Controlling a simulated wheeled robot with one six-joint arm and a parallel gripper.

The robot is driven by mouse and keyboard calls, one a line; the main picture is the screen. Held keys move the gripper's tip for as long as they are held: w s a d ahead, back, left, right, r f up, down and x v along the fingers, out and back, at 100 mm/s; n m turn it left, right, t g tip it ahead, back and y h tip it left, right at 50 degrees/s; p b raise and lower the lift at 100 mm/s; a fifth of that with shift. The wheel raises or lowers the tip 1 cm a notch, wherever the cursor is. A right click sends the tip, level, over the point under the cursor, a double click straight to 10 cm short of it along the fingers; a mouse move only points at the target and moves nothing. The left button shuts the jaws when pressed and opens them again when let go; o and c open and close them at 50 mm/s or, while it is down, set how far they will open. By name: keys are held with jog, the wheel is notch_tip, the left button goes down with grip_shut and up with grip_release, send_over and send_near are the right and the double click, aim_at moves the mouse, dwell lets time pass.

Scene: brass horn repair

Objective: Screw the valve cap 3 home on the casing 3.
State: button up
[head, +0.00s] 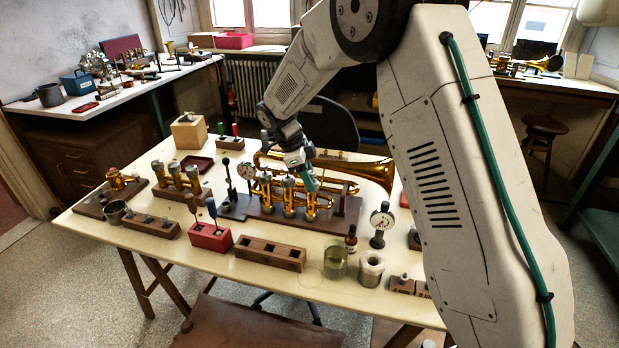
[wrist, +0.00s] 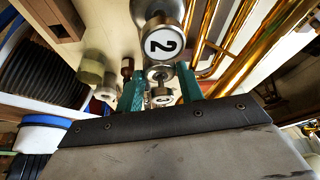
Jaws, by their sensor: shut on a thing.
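The brass horn (head: 345,168) lies on a brown wooden board (head: 258,213) with its valve casings upright. My gripper (head: 307,180) points down over the rightmost casing, casing 3 (head: 311,207). In the wrist view my gripper (wrist: 160,92) has its green fingers either side of valve cap 3 (wrist: 163,98), a small round cap with a white numbered disc, and is shut on it. The silver cap 2 (wrist: 162,42) stands just beyond, apart from the fingers. The joint between cap 3 and its casing is hidden, so I cannot tell how it sits.
A dial gauge (head: 381,222) and a brown bottle (head: 351,240) stand right of the horn. A wooden block with square holes (head: 270,252), a glass jar (head: 335,262) and a metal pot (head: 371,271) line the front. Golden tubing (wrist: 235,45) runs close beside the fingers.

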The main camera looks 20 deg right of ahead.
jog(key=m+g, duration=0.1)
jog(key=m, duration=0.2)
jog(key=shift+d+m+y, duration=0.1)
jog(key=shift+m+y, duration=0.2)
jog(key=shift+w+f+m+g, duration=0.1)
jog(key=shift+m+g, duration=0.3)
jog(key=shift+m, duration=0.2)
jog(key=m+y, duration=0.1)
jog(key=m, duration=0.2)
jog(key=shift+d+m+g, duration=0.1)
jog(key=shift+m+g, duration=0.3)
jog(key=o, duration=1.2)
jog(key=shift+c, duration=0.2)
jog(key=shift+w, duration=0.1)
